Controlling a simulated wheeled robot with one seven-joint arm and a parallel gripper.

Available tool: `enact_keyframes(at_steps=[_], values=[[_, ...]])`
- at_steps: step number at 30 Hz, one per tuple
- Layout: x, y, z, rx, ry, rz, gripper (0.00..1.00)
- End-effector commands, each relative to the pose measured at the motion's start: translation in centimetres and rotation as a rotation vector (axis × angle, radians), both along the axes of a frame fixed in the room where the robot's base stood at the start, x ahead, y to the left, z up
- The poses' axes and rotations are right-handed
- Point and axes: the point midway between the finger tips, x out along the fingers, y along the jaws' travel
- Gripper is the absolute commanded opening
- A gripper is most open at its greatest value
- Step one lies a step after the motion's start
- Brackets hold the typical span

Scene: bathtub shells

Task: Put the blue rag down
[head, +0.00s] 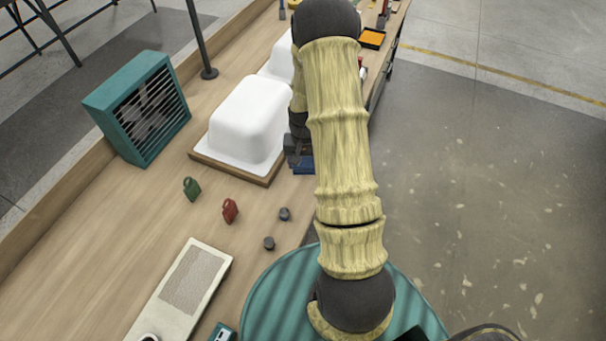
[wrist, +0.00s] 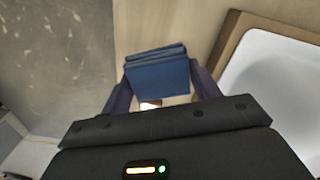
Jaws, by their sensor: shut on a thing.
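The blue rag (wrist: 157,77) shows as a folded, layered blue block between the two fingers of my gripper (wrist: 160,92) in the wrist view. My gripper is shut on it. In the head view a small part of the blue rag (head: 303,165) shows beside my arm, near the table's right edge and just right of the near white tub shell. Most of my gripper is hidden behind my arm there. I cannot tell whether the rag touches the table.
The near white tub shell (head: 246,122) sits on a wooden board; another (head: 279,62) stands behind it. A teal heater-like box (head: 142,108), green and red padlocks (head: 192,189) (head: 230,210) and two dark knobs (head: 284,214) (head: 269,243) are on the table. Bare tabletop (head: 120,220) lies at left.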

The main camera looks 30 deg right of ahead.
Motion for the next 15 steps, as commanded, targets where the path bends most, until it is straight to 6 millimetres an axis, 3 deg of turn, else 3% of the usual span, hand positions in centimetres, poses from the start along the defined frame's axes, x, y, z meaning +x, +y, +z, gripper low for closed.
enact_keyframes(at_steps=[5, 15], values=[[0.0, 0.0, -2.0, 0.001, 0.002, 0.000, 0.40], [0.0, 0.0, -2.3, 0.000, 0.000, 0.001, 0.40]])
